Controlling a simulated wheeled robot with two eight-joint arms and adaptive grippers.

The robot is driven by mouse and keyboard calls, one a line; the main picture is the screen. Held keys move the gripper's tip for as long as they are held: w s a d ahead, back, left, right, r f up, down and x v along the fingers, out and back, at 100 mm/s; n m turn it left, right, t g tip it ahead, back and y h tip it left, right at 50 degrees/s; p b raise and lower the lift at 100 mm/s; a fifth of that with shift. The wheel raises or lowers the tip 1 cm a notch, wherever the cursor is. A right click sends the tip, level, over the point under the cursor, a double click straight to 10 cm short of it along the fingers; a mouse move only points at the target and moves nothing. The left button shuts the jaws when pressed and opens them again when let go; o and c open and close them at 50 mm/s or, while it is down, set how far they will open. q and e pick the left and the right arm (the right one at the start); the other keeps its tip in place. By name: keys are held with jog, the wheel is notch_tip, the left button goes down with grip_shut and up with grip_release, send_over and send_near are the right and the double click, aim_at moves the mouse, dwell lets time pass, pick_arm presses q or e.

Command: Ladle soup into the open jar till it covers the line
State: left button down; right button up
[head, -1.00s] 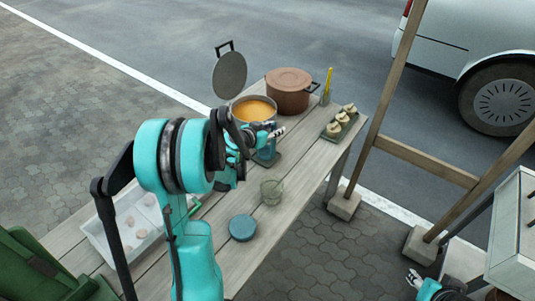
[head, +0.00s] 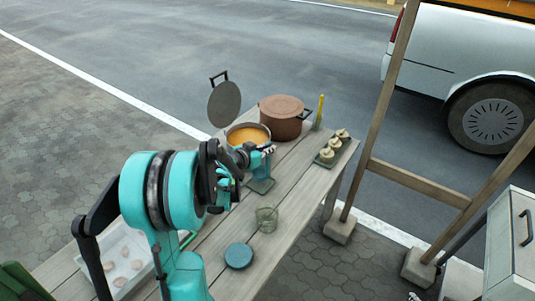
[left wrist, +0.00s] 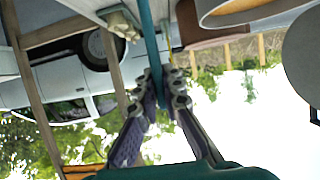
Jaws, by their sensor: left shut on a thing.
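My left gripper (head: 268,150) is shut on a teal bar (left wrist: 152,40), which looks like the ladle's handle. It is at the near right side of the soup pot (head: 268,127), which holds orange soup (head: 244,134). The ladle's bowl cannot be made out. The open glass jar (head: 267,220) stands upright on the table, nearer than the pot, and looks empty; its line is too small to tell. A round blue lid (head: 239,256) lies nearer still. Only a tip of my right gripper (head: 413,297) shows at the bottom edge.
A brown lidded pot (head: 283,121) stands beside the soup pot. A grey pot lid (head: 224,104) is upright behind it. A tray of small jars (head: 333,147) and a yellow item (head: 319,110) are at the right. A white bin (head: 118,262) is at the left. A blue stand (head: 262,184) lies below the gripper.

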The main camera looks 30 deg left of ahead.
pick_arm(q)
jog(key=s+d+r+p, duration=0.1)
jog(key=d+r+p, duration=0.2)
jog(key=d+r, duration=0.4)
jog(key=shift+s+d+r+p, duration=0.15)
jog(key=shift+d+r+p, duration=0.2)
jog(key=shift+d, duration=2)
jog(key=shift+f, duration=0.1)
